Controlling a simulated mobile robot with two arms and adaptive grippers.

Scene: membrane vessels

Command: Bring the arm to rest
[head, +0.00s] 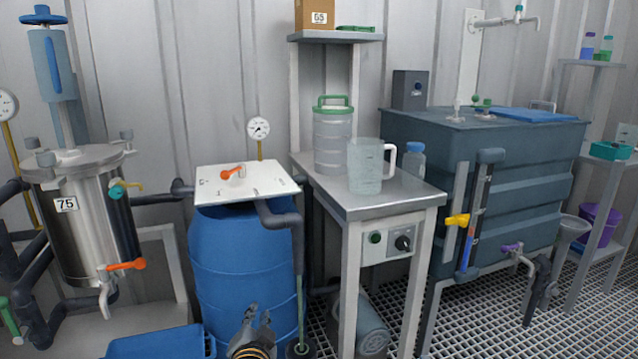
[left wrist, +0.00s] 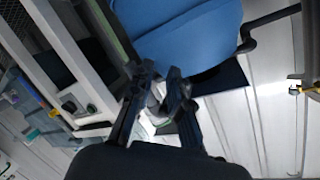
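My left gripper (head: 258,318) shows at the bottom of the head view, pointing up in front of the blue barrel (head: 240,262). In the left wrist view its two dark fingers (left wrist: 158,76) stand apart with a gap between them, and I see nothing held. The blue barrel also shows beyond the fingers in the left wrist view (left wrist: 190,35). My right gripper is in neither view.
A steel vessel (head: 92,215) stands at the left. A bench (head: 405,205) with a clear jug (head: 368,165) is right of the barrel. A dark tank (head: 540,165) stands further right. A blue bin (head: 160,343) lies low beside my left gripper.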

